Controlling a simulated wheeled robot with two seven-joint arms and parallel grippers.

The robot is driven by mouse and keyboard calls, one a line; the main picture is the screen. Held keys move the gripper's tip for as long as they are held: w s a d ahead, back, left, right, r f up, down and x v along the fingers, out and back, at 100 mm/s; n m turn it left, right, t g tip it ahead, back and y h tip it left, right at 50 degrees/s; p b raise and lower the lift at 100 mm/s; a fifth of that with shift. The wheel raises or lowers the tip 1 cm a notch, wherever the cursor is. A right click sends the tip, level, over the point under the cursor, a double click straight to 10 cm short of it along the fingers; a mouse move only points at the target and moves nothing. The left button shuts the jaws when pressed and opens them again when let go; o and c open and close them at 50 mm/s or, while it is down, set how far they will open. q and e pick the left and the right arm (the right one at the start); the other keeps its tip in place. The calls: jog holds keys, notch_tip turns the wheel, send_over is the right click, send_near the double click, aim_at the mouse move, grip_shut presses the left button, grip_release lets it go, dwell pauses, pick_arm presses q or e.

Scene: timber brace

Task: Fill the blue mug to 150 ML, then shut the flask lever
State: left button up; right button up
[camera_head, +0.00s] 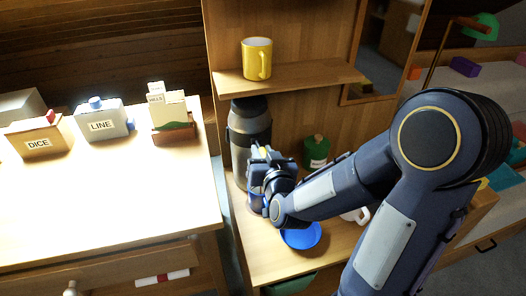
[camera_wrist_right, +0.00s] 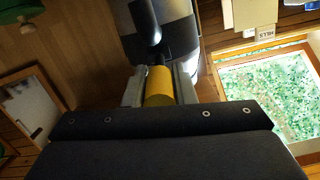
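The flask (camera_head: 248,128) is grey and dark, upright in the shelf unit under the upper shelf. In the right wrist view its body (camera_wrist_right: 180,32) and a black spout or lever part are close ahead. My right gripper (camera_head: 258,188) is low in front of the flask. In the right wrist view its fingers lie against both sides of a yellow cylindrical piece (camera_wrist_right: 159,86); what it belongs to is hidden. A blue round dish-like thing (camera_head: 300,236) lies on the lower board; I cannot tell a blue mug for sure. My left gripper is out of view.
A yellow mug (camera_head: 257,59) stands on the upper shelf (camera_head: 300,85). A green canister (camera_head: 316,152) stands right of the flask. A white mug (camera_head: 357,214) is partly behind my right arm. Boxes labelled DICE (camera_head: 38,138) and LINE (camera_head: 102,121) stand on the left table.

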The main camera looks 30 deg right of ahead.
jog(key=o, duration=0.4)
jog(key=shift+b+v, duration=0.6)
jog(key=shift+v, duration=3.35)
